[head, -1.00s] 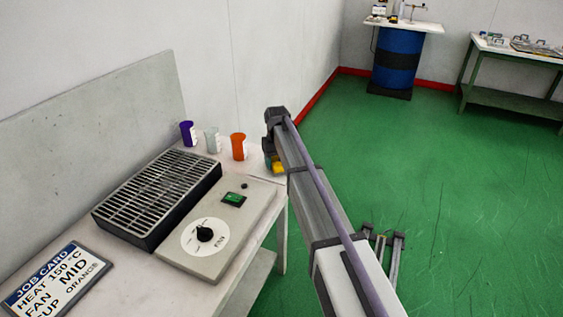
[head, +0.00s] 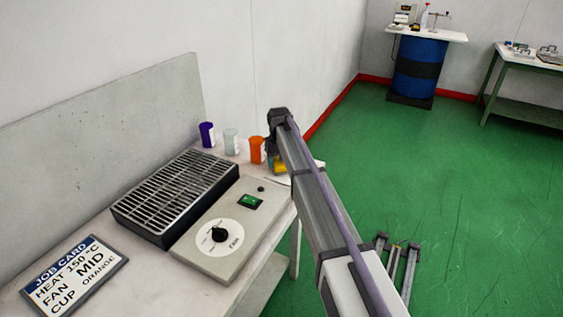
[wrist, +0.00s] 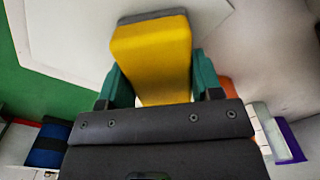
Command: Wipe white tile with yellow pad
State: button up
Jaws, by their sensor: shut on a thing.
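The yellow pad (wrist: 152,50) is a block with a grey face at its far end. My gripper (wrist: 160,82) is shut on it, with a green finger on each side. The white tile (wrist: 65,35) shows in the wrist view as a pale flat slab around and beyond the pad. I cannot tell whether the pad touches it. In the head view the pad (head: 279,169) is a small yellow patch under the end of my arm, at the bench's far end. My arm hides most of the gripper and tile there.
An orange cup (head: 257,150) stands close left of my gripper, with a clear cup (head: 230,142) and a purple cup (head: 207,135) beyond. A grille heater (head: 175,195), a fan dial panel (head: 225,235) and a job card (head: 75,276) lie nearer.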

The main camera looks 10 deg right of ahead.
jog(key=shift+s+d+r, duration=0.1)
jog(key=shift+s+d, duration=0.55)
jog(key=shift+d, duration=0.35)
jog(key=shift+s+d+f, duration=0.1)
jog(key=shift+s+d, duration=0.6)
jog(key=shift+d, duration=0.35)
jog(key=shift+s+d+r, duration=0.1)
jog(key=shift+s+d, duration=0.55)
jog(key=shift+d, duration=0.35)
jog(key=shift+s+d, duration=0.5)
jog(key=shift+d, duration=0.25)
jog(key=shift+s+d, duration=0.5)
jog(key=shift+d, duration=0.2)
notch_tip(320, 180, up, 6)
jog(key=p, duration=0.6)
jog(key=shift+w, duration=0.1)
notch_tip(320, 180, up, 3)
jog(key=p, duration=0.3)
